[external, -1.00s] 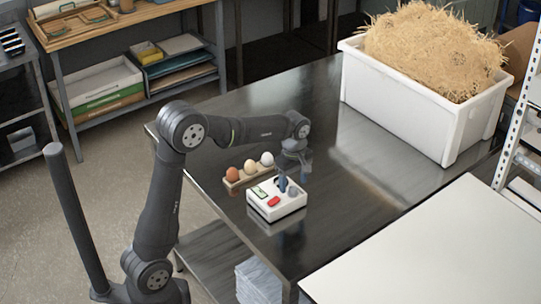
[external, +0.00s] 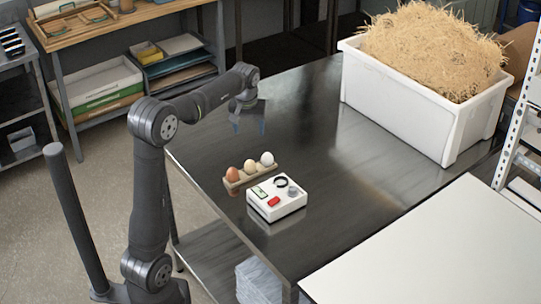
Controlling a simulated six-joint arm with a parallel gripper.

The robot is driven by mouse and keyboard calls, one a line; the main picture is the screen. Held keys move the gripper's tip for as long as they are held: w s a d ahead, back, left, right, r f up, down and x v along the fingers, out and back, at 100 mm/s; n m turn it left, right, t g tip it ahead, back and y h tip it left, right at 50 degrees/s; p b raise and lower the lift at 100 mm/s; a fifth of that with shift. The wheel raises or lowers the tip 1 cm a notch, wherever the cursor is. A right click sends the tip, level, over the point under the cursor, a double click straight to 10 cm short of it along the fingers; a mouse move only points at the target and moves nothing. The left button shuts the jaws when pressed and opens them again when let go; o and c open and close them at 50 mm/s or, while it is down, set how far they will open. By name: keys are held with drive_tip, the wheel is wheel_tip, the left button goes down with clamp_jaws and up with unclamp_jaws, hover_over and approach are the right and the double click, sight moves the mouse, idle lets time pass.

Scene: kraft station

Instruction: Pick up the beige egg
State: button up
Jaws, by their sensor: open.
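Three eggs stand in a row in a small wooden holder (external: 236,184) on the dark metal table. The beige egg (external: 250,166) is in the middle, between a brown egg (external: 233,174) on the left and a white egg (external: 267,159) on the right. My gripper (external: 250,127) is open and empty. It points down above the table, higher in the picture than the eggs and apart from them. All three eggs are in plain view.
A white device (external: 283,207) with a black ring, a red button and a grey knob stands just in front of the holder. A large white bin (external: 400,107) of straw (external: 430,48) stands at the back right. The table between bin and eggs is clear.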

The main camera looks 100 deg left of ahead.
sight(250, 161)
drive_tip(key=a+f, duration=0.1)
drive_tip(key=f, duration=0.4)
drive_tip(key=a+f, duration=0.1)
drive_tip(key=f, duration=0.5)
drive_tip(key=a+f, duration=0.1)
drive_tip(key=f, duration=0.5)
drive_tip(key=shift+s, duration=0.3)
drive_tip(key=shift+c, duration=0.2)
drive_tip(key=c, duration=0.8)
